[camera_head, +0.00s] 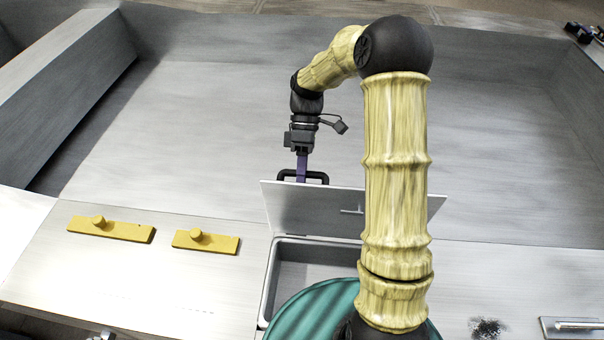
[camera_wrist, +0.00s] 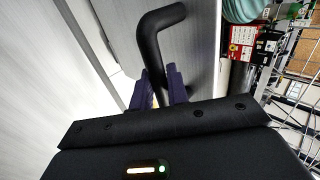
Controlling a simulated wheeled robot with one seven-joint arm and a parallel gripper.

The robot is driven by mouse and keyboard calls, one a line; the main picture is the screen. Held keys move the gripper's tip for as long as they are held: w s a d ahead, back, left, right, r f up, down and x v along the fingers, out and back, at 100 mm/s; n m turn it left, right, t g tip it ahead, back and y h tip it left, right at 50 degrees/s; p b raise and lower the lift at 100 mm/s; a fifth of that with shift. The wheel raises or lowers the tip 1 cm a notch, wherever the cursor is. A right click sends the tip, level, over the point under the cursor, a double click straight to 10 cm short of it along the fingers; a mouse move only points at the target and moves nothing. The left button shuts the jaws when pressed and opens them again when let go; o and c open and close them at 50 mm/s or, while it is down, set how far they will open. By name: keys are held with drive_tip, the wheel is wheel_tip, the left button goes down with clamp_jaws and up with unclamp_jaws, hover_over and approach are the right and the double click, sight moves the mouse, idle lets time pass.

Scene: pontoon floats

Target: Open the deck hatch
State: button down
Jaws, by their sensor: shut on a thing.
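The deck hatch (camera_head: 310,208) is a grey lid, tilted up steeply at the far side of its opening in the head view. The rectangular recess (camera_head: 308,262) under it shows open. The hatch's black handle (camera_head: 318,177) is on the lid's far face, and it also shows in the wrist view (camera_wrist: 157,35). My gripper (camera_head: 301,170) is behind the lid, its purple fingers shut on the handle bar. In the wrist view the fingers (camera_wrist: 160,88) close around one leg of the handle. Part of the lid is hidden behind my arm.
Two yellow plates with knobs (camera_head: 112,229) (camera_head: 206,241) lie on the deck left of the opening. A teal round thing (camera_head: 318,315) stands at the front. A small plate with a bar (camera_head: 574,327) and a dark speckled patch (camera_head: 487,327) are at right. A wide grey area lies beyond the lid.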

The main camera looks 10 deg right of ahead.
drive_tip(key=shift+w+f, duration=0.1)
drive_tip(key=shift+f, duration=0.2)
drive_tip(key=c, duration=1.6)
unclamp_jaws()
drive_tip(key=shift+o, duration=1.2)
drive_tip(key=shift+w, duration=0.3)
drive_tip(key=shift+r, duration=0.1)
